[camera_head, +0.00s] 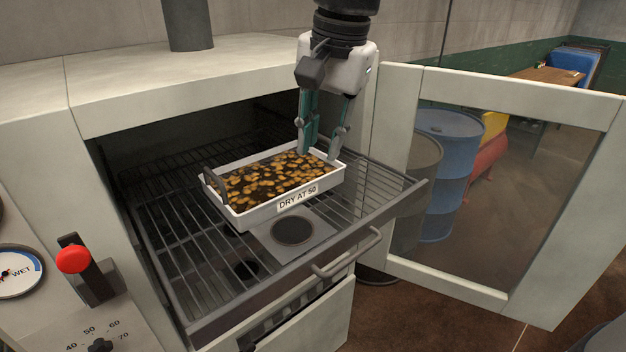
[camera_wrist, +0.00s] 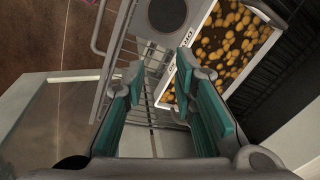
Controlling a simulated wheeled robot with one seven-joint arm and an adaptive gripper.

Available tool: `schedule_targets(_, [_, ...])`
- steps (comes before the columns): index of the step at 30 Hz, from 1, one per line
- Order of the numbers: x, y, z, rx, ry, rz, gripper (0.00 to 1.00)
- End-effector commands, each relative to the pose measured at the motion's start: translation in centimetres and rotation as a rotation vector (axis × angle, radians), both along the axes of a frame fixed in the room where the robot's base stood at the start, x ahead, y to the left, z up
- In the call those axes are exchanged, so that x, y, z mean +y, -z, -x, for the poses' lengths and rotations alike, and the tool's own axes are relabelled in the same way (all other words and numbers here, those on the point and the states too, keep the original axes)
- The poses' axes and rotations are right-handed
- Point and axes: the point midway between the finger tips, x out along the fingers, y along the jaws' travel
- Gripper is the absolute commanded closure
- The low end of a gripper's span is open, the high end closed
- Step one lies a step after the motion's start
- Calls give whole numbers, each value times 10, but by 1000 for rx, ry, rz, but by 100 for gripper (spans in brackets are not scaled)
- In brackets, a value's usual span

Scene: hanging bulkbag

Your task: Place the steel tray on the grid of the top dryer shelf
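The steel tray (camera_head: 240,212), labelled "DRY AT 50" and filled with brown and yellow pieces, appears to sit level on the wire grid (camera_head: 185,235) of the pulled-out top dryer shelf. A dark handle (camera_head: 214,186) stands at its left end. My gripper (camera_head: 318,155) is at the tray's right end, pointing down. In the wrist view my gripper (camera_wrist: 160,72) has its fingers apart, with a gap between the tips. The tray (camera_wrist: 222,45) lies beyond the right finger there. The handle at this end is hidden by the fingers, and I cannot tell whether they touch the tray.
The dryer door (camera_head: 545,300) stands open to the right, close to my gripper. The shelf has a front rail with a pull handle (camera_head: 345,258). A red-knobbed lever (camera_head: 73,260) is at the left. A blue barrel (camera_head: 440,180) stands behind the door glass. Bare grid lies around the tray.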

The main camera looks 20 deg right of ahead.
Motion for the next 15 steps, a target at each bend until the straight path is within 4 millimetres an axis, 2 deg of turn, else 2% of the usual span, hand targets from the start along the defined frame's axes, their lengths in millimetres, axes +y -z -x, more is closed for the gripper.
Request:
schedule_targets(1, [-2, 1, 20, -40, -78, 12, 75])
schedule_targets(3, [-2, 6, 42, -93, -202, 44, 75])
schedule_targets(9, [-2, 30, 99, -230, -523, 178, 75])
schedule_targets(15, [-2, 52, 129, -297, -720, 296, 75])
